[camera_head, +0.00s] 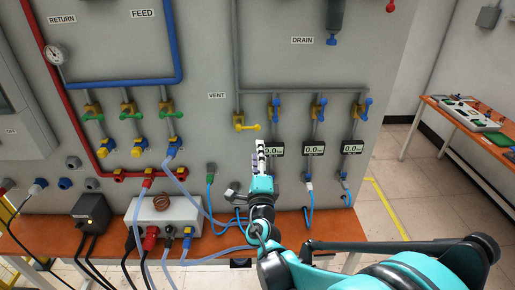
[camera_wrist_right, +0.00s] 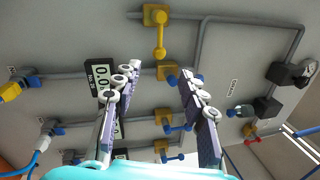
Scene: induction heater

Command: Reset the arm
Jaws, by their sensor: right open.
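My right arm (camera_head: 375,262) comes in from the lower right in the head view. Its teal gripper (camera_head: 260,148) points up in front of the grey panel, just below the yellow vent valve and left of the first digital gauge. In the right wrist view the two fingers of the right gripper (camera_wrist_right: 158,80) stand wide apart with nothing between them. Beyond them are the panel's pipes, a yellow valve handle (camera_wrist_right: 160,38) and several blue valve handles. My left gripper does not show in either view.
An orange bench (camera_head: 290,225) runs along the panel. It carries a grey box with a copper coil (camera_head: 161,202), a black box (camera_head: 91,212), and several cables and blue hoses. A side table (camera_head: 470,128) stands at the right. Tiled floor (camera_head: 400,195) lies between them.

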